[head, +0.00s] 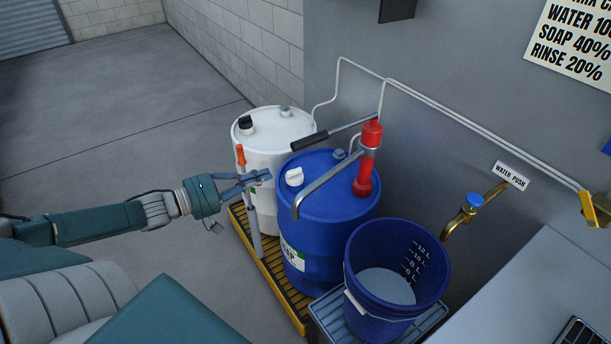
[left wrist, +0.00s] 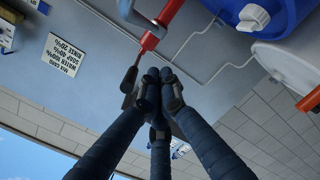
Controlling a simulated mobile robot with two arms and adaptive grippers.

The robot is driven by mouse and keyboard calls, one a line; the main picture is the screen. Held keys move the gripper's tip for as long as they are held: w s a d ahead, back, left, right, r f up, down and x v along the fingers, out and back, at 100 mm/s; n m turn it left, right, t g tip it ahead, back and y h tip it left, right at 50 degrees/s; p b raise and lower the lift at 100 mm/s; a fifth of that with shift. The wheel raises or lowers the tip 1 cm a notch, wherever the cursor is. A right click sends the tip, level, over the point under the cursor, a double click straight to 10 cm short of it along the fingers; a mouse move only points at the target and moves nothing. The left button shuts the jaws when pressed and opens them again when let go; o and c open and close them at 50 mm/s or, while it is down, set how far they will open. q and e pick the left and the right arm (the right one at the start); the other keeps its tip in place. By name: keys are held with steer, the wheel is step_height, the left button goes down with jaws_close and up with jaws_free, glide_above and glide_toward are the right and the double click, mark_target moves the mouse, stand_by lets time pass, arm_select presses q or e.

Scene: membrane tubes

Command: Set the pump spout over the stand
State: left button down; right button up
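The red pump (head: 365,178) stands upright on the blue drum (head: 330,215). Its grey spout (head: 322,182) reaches left and forward, and its bent end hangs at the drum's front left edge. The pump's black-gripped handle (head: 310,141) points left; the grip also shows in the left wrist view (left wrist: 129,79). The slatted grey stand (head: 328,321) is at the front, with a blue bucket (head: 365,295) on it. My left gripper (head: 265,175) is left of the drum, apart from the spout. Its fingers meet with nothing visible between them (left wrist: 160,80). My right gripper is out of view.
A white drum (head: 262,150) stands behind the blue one; both are on a yellow slatted pallet (head: 268,283). An orange-topped grey pole (head: 252,215) stands beside my gripper. Open floor lies left.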

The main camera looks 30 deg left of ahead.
arm_select(q)
steer(key=w+d+f+b, duration=0.1)
steer(key=w+d+f, duration=0.1)
steer(key=w+d, duration=0.5)
steer(key=shift+w+d+f, duration=0.15)
steer(key=shift+w+f, duration=0.15)
steer(key=shift+w, duration=0.3)
stand_by(0.4)
